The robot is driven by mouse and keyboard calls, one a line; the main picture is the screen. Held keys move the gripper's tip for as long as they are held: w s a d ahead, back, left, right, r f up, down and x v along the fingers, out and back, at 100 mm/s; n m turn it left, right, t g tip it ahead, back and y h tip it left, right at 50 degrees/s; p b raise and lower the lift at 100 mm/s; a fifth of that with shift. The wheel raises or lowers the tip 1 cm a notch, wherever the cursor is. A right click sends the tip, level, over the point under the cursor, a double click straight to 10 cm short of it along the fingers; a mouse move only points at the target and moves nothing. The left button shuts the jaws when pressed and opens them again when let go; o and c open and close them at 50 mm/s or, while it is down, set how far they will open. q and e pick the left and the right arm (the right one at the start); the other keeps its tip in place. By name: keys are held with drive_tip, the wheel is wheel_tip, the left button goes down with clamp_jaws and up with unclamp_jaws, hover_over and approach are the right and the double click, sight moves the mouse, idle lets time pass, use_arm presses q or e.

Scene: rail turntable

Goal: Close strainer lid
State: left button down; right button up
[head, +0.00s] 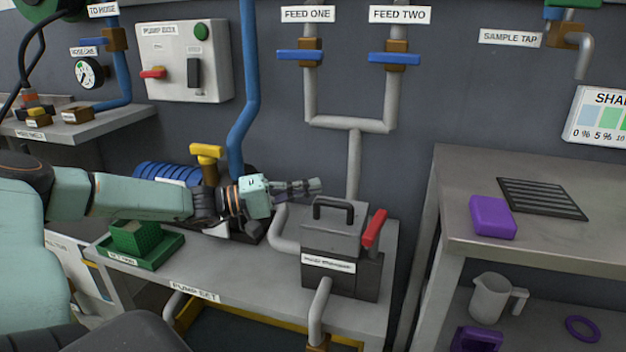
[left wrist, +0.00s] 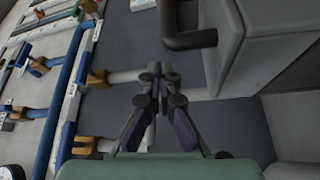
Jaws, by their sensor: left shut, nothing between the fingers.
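The strainer (head: 342,278) is a dark grey box with a label on its front, standing at the right end of the pump bench. Its lighter grey lid (head: 330,240) carries a black handle (head: 333,201) and appears to lie on the body; I cannot tell whether it is fully seated. A red lever (head: 375,228) tilts up at its right side. My left gripper (head: 314,186) is shut and empty, just left of and a little above the handle, apart from it. In the left wrist view the fingertips (left wrist: 158,72) are left of the handle (left wrist: 190,40) and lid (left wrist: 262,18).
A grey pipe (head: 354,165) rises behind the strainer to two blue valves. A yellow-handled valve (head: 206,151) and a blue pump (head: 160,174) are behind my left arm. A green tray (head: 165,247) sits at the bench's left. A steel table (head: 455,215) stands right, across a gap.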

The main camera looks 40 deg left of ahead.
use_arm(q)
drive_tip(key=shift+s+d+f+p, duration=0.3)
drive_tip(key=shift+s+f+p, duration=0.3)
drive_tip(key=shift+s, duration=0.15)
use_arm(e)
drive_tip(key=shift+r, duration=0.7)
use_arm(q)
drive_tip(key=shift+r, duration=0.1)
drive_tip(key=w+a+r, duration=0.2)
drive_tip(key=w, duration=0.1)
drive_tip(key=f+p+v, duration=0.1)
drive_tip(key=p+v, duration=0.4)
drive_tip(key=v, duration=0.5)
drive_tip(key=shift+w+f+p, duration=0.25)
drive_tip(key=shift+f+p, duration=0.05)
drive_tip(key=shift+f, duration=0.05)
use_arm(e)
wheel_tip(320, 180, up, 6)
drive_tip(key=w+a, duration=0.1)
drive_tip(key=shift+w+a, duration=0.15)
drive_tip(key=shift+a, duration=0.05)
use_arm(q)
drive_tip(key=shift+a, duration=0.1)
use_arm(e)
drive_tip(key=shift+f, duration=0.15)
